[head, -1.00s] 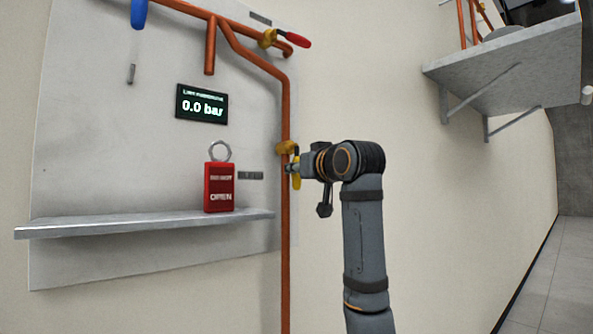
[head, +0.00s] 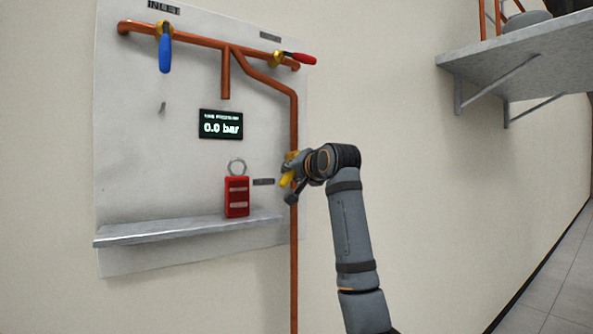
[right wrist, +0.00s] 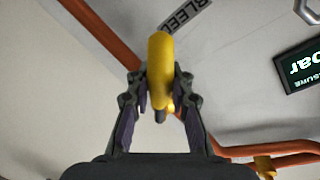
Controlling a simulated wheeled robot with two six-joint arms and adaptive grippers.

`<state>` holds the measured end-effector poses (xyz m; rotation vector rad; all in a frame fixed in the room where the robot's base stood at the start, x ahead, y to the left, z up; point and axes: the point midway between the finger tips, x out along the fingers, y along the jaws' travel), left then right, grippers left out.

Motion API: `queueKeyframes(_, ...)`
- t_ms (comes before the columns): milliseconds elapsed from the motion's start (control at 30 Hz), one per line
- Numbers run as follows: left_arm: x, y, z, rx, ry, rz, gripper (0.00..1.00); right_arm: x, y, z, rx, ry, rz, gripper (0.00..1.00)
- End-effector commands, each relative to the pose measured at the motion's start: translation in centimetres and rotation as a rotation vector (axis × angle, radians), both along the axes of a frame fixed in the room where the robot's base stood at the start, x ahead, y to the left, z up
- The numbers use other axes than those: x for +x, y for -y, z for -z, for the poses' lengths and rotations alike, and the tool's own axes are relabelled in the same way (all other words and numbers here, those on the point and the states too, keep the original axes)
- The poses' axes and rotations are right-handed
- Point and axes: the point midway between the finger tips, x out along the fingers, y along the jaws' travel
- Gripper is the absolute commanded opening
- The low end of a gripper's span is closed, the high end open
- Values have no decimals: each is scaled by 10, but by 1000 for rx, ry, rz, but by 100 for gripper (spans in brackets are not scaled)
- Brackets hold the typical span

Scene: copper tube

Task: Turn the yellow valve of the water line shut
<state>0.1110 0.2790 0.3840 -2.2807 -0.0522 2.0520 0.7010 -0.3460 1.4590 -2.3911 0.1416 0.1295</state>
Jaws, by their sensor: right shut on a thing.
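The yellow valve handle (head: 287,180) is on the vertical copper pipe (head: 294,235), low on the panel's right side. It slants down and to the left in the head view. My right gripper (head: 298,170) is at this handle, coming in from the right. In the right wrist view the handle (right wrist: 160,65) stands between the two fingers of my right gripper (right wrist: 160,105), which are shut on it. The valve body is partly hidden behind the gripper. My left gripper is not in view.
A blue-handled valve (head: 165,53) and a red-handled valve (head: 298,58) are on the upper pipe. A display (head: 220,124) reads 0.0 bar. A red padlock (head: 237,196) stands on the panel shelf (head: 150,232). A grey wall shelf (head: 530,50) is at the upper right.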

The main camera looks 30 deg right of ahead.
Motion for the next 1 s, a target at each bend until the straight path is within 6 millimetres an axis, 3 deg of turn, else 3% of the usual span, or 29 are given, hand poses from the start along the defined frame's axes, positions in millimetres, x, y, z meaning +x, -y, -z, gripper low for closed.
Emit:
queueKeyframes(133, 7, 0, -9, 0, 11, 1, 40, 0, -6, -4, 138, -20, -2, 0)
queueKeyframes(600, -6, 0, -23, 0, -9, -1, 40, -1, -16, -25, 561, -53, 0, 0)
queueKeyframes(1000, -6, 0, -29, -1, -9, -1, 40, -1, -17, -35, 783, -70, 3, 0)
